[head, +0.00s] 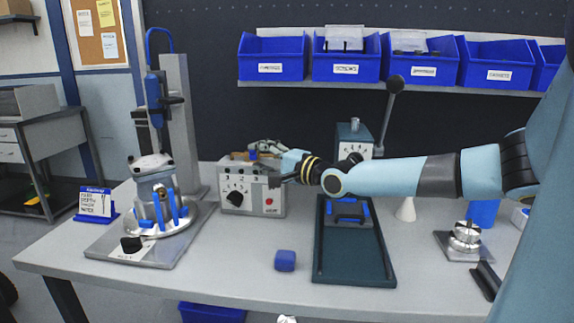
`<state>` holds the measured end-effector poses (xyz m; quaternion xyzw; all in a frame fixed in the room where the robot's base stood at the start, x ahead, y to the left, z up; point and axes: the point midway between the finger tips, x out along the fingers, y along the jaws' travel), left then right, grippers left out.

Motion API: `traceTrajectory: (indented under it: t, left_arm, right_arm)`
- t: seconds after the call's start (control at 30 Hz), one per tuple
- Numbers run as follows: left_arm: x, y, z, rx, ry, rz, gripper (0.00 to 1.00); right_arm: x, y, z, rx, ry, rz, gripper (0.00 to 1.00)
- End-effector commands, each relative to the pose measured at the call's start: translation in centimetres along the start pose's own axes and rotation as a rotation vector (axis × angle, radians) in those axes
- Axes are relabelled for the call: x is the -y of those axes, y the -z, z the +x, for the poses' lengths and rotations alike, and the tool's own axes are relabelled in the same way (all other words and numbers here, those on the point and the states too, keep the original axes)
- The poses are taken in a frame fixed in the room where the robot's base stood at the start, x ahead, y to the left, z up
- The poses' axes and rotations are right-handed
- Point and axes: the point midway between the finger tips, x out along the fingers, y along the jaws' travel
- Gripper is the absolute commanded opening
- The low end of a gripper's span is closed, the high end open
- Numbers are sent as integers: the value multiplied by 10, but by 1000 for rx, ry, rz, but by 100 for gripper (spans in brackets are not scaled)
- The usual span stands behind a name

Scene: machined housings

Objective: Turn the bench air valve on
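No part carries a label I can read as the air valve. A black knob on a small labelled block (131,246) sits at the front left of the fixture plate. A grey control box (236,200) with a black dial, numbers and a red switch stands at the bench's middle back. My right gripper (282,179) reaches in from the right and is at the control box's upper right front. It overlaps the box in the picture, so I cannot tell whether it touches. My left gripper is not in view.
A fixture (150,185) with a housing and blue clamps stands left. A dark green tray (355,262) and blue block (285,260) lie at the centre front. A gauge box (353,133) and ball-topped lever (395,84) stand behind my arm. Blue bins (345,66) line the shelf.

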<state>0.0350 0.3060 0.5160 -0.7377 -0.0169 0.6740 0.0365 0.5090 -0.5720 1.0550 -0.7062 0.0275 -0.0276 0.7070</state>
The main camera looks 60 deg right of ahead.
Motion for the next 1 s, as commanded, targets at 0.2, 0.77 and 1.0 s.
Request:
traceTrajectory:
  t: [0.2, 0.77, 1.0]
  left_arm:
    - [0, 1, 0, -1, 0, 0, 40]
    - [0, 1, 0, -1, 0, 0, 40]
    - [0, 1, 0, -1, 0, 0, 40]
  right_arm:
    - [-2, 0, -42, 3, -10, -5, 38]
    - [-1, 0, -90, -3, -4, 0, 38]
    - [-1, 0, -90, -3, -4, 0, 35]
